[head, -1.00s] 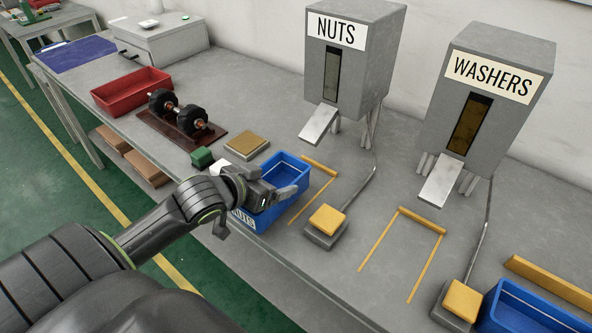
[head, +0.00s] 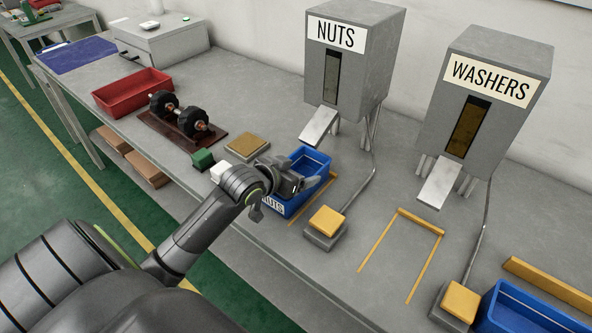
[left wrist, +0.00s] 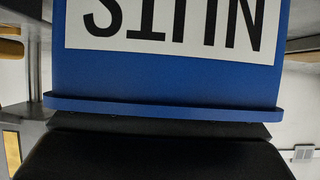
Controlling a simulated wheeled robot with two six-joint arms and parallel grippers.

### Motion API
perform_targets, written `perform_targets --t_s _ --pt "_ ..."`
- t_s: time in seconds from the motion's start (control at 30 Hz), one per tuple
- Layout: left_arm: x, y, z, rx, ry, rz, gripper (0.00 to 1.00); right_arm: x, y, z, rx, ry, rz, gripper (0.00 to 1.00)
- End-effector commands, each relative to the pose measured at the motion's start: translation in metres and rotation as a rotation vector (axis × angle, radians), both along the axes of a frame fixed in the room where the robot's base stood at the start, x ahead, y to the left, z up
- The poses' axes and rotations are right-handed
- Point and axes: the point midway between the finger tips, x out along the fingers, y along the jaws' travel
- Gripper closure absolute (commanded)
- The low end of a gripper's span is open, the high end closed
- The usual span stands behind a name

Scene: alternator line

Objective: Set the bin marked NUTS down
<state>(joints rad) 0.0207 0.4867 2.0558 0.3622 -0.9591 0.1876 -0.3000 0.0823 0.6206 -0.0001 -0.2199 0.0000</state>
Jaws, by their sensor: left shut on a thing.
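The blue bin marked NUTS (head: 313,162) is in the head view, below the NUTS dispenser (head: 347,62). Its white label (head: 272,208) faces the near side. My left gripper (head: 303,184) is shut on the bin's near wall and hides part of it. The bin is over the yellow floor marking (head: 312,205), whose right line shows beside it. I cannot tell whether its base touches the table. In the left wrist view the bin's blue wall (left wrist: 165,75) and upside-down label fill the upper middle. My right gripper is not in view.
A yellow-topped pedestal (head: 326,222) stands just right of the bin. The WASHERS dispenser (head: 484,105), an empty yellow outline (head: 422,222) and another blue bin (head: 540,315) are farther right. A green block (head: 203,159) and a red bin (head: 133,91) lie left.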

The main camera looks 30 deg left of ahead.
Motion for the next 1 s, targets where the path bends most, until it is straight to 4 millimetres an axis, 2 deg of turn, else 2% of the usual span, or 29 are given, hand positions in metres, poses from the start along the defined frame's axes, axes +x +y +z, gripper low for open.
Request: perform_targets --t_s 0.17,0.2,0.3,0.57,0.67,0.83,1.0 --pt "0.0 0.0 -0.002 0.0 -0.001 0.0 0.45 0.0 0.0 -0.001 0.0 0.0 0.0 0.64" --pt "0.0 0.0 -0.001 0.0 0.0 0.0 0.13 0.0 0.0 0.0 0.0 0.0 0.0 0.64" --pt "0.0 0.0 -0.001 0.0 0.0 0.0 0.0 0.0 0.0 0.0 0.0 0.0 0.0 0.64" --pt "0.0 0.0 0.001 0.001 -0.001 0.0 0.0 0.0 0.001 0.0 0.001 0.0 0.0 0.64" --pt "-0.006 0.001 0.004 0.001 -0.001 0.0 0.0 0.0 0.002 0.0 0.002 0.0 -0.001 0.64" --pt "-0.028 0.003 0.016 0.005 0.0 -0.002 0.0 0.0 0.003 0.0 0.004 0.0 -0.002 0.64" --pt "-0.06 0.005 0.033 0.008 0.001 -0.003 0.0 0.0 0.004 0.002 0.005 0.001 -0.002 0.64"
